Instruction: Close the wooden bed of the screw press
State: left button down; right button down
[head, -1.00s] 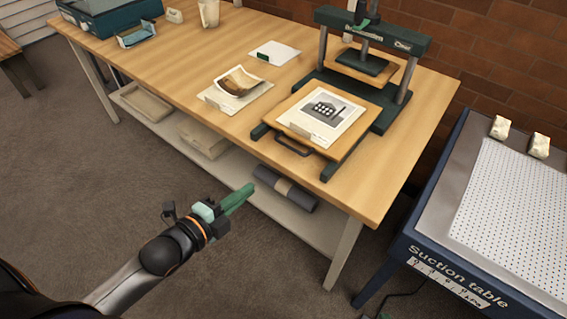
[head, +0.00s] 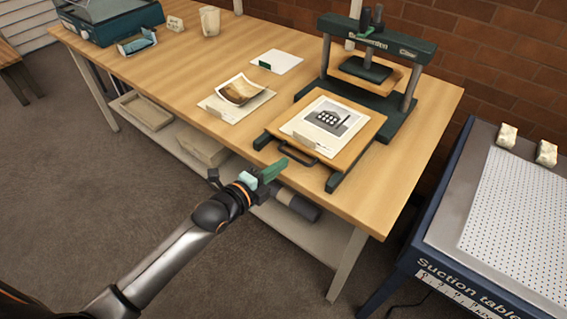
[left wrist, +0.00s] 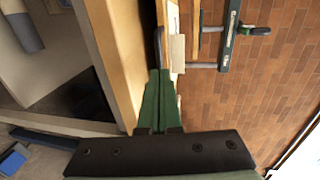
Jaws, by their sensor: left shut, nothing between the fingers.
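The screw press (head: 381,42) stands at the back right of the wooden table, with a dark green frame and a spindle above a dark plate. Its wooden bed (head: 350,152) is pulled out toward the front on green rails and carries a sheet with a printed picture (head: 331,121). A dark handle (head: 298,156) sits on the bed's front edge. My left gripper (head: 274,170) is shut and empty, just in front of and left of the handle. In the left wrist view the closed green fingers (left wrist: 155,100) point toward the table edge and press. My right gripper is not in view.
The wooden table (head: 190,75) also holds a curled photograph (head: 240,90), a white card (head: 276,61), a mug (head: 210,20) and a teal box (head: 110,18). A suction table (head: 450,225) stands at right. A dark roll (head: 297,205) lies on the lower shelf.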

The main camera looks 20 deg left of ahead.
pick_arm(q)
jog(key=shift+x, duration=0.95)
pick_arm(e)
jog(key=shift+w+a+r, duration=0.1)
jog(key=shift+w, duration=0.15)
